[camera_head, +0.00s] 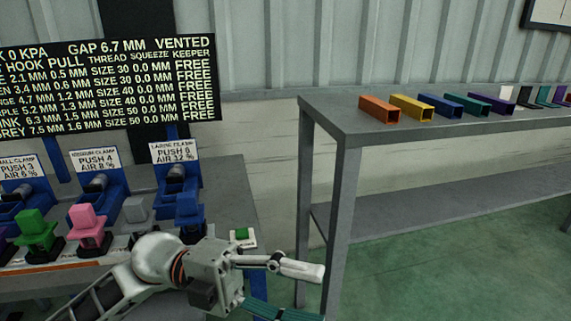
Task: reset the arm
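My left gripper (285,287) reaches in from the lower left, over the front right corner of the clamp bench. One pale finger (300,270) points right, with clear space below it. The other finger cannot be made out. A ribbed teal piece (285,313) shows below the visible finger, cut off by the bottom edge. I cannot tell whether it is held or part of a gripper. No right gripper can be identified in view.
The bench (228,192) carries blue clamp stands and several colored blocks, including a pink one (90,226) and a green one (37,231). A green button (241,234) is close behind my gripper. A grey table (345,126) at right holds a row of colored tubes. Floor between is free.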

